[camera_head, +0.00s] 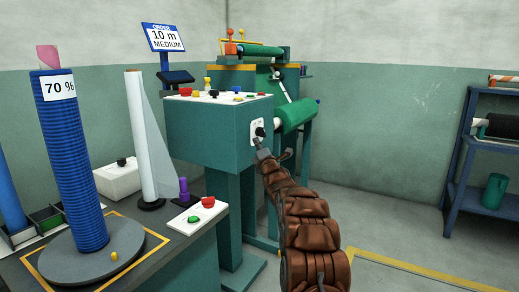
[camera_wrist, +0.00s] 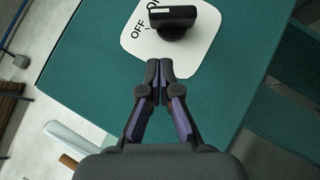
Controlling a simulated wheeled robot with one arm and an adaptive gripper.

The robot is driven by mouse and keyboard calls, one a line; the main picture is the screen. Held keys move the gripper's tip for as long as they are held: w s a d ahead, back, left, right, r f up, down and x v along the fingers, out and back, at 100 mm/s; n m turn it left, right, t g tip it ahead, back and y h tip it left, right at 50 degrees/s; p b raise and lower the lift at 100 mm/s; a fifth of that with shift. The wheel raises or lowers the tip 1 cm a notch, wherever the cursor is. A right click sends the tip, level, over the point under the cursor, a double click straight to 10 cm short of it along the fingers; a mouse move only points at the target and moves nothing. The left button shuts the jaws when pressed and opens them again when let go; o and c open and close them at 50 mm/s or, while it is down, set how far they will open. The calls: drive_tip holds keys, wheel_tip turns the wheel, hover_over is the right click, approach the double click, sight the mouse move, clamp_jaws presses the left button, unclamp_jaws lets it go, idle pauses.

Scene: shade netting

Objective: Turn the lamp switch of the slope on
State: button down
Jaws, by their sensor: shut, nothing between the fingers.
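The switch is a black knob (camera_wrist: 175,20) on a white plate (camera_wrist: 197,48) with the printed words OFF and ON, the latter partly hidden or cut at the frame's top. The knob's bar lies across the picture with a white mark at its left end. I cannot tell surely which word it points to. The plate (camera_head: 255,136) is on the right-hand face of the teal control box (camera_head: 205,138). My gripper (camera_wrist: 160,70) is shut and empty, its tips over the plate's lower edge, just below the knob. In the head view my gripper (camera_head: 262,153) is just under the plate.
The box top carries several coloured buttons (camera_head: 212,94). A green roller (camera_head: 297,115) stands close behind the switch face. A bench with a blue spool (camera_head: 70,160) and white roll (camera_head: 147,140) is at left. A blue rack (camera_head: 485,150) is at right; the floor between is clear.

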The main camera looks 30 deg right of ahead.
sight(259, 131)
drive_tip(key=shift+w+d+r, duration=0.4)
drive_tip(key=shift+w+d, duration=0.05)
drive_tip(key=shift+d, duration=0.3)
drive_tip(key=shift+w+d+r, duration=0.4)
drive_tip(key=shift+w+d, duration=0.05)
drive_tip(key=shift+d, duration=0.25)
drive_tip(key=shift+r, duration=0.1)
